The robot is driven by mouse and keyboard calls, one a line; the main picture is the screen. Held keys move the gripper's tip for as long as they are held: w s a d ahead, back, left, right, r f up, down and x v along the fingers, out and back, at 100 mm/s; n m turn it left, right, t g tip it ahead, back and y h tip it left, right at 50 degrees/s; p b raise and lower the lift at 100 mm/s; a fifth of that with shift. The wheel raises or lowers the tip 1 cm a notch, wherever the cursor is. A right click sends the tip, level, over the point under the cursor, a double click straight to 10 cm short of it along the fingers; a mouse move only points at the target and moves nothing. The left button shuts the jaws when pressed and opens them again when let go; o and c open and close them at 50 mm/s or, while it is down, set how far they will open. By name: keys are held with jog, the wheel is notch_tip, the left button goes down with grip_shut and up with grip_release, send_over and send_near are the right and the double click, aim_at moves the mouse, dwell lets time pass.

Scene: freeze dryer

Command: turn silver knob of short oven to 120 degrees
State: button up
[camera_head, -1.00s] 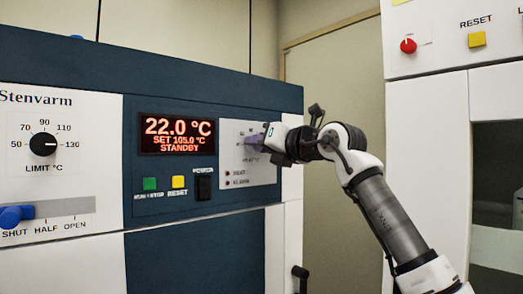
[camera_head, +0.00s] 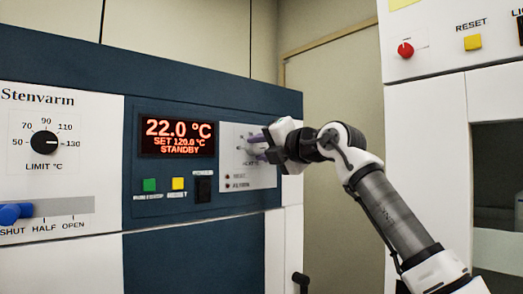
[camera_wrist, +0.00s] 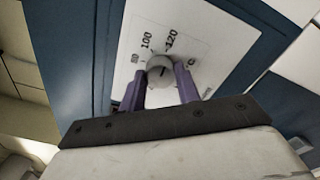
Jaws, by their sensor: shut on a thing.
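The silver knob (camera_wrist: 160,70) sits on a light grey dial panel on the oven front, with 100 and 120 marks around it in the wrist view. My gripper (camera_wrist: 161,84) has its two purple fingers on either side of the knob, shut on it. In the head view my gripper (camera_head: 262,146) reaches the dial panel (camera_head: 237,176) from the right, and its fingers hide much of the dial. The display (camera_head: 177,136) reads 22.0 °C, SET 120.0 °C, STANDBY.
Left of the panel are a green button (camera_head: 149,185), a yellow button (camera_head: 178,184) and a black power switch (camera_head: 204,187). A black limit knob (camera_head: 44,142) and a blue lever (camera_head: 14,213) are at far left. Another white machine with a red knob (camera_head: 405,49) stands right.

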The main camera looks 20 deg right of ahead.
jog(key=shift+f, duration=0.15)
jog(key=o, duration=1)
jog(key=b+v, duration=0.4)
jog(key=v, duration=0.9)
jog(key=shift+s+d, duration=0.1)
jog(key=shift+s, duration=0.3)
jog(key=shift+s, duration=0.1)
